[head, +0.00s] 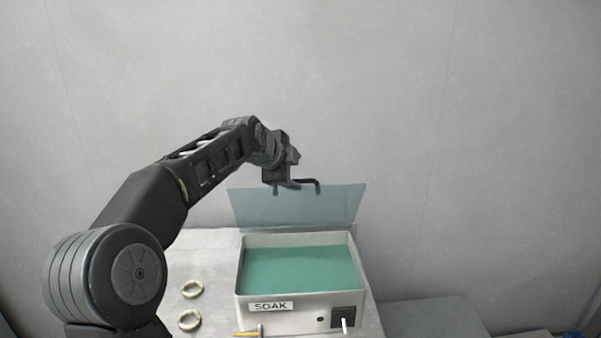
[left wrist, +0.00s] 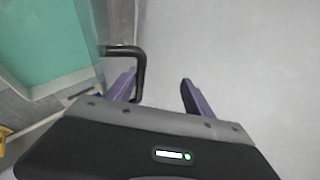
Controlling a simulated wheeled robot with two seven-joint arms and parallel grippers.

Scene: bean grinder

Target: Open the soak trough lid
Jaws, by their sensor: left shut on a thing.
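The soak trough (head: 336,307) is a pale box labelled SOAK with green contents, on the table below my left arm. Its lid (head: 340,205) is a see-through bluish panel standing raised along the trough's back edge, leaving the top uncovered. The lid's dark bar handle (head: 314,182) is at the lid's upper edge and also shows in the left wrist view (left wrist: 140,72). My left gripper (head: 288,183) is at the handle and shut on it; the fingers partly hide the grip. In the left wrist view the handle is beside the left finger. My right gripper is not in view.
Two pale rings (head: 190,289) lie on the table (head: 205,248) left of the trough. A yellow-handled item (head: 246,335) is at the front edge. A dark switch panel with a white lever (head: 346,322) is on the trough's front. A bare wall rises behind.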

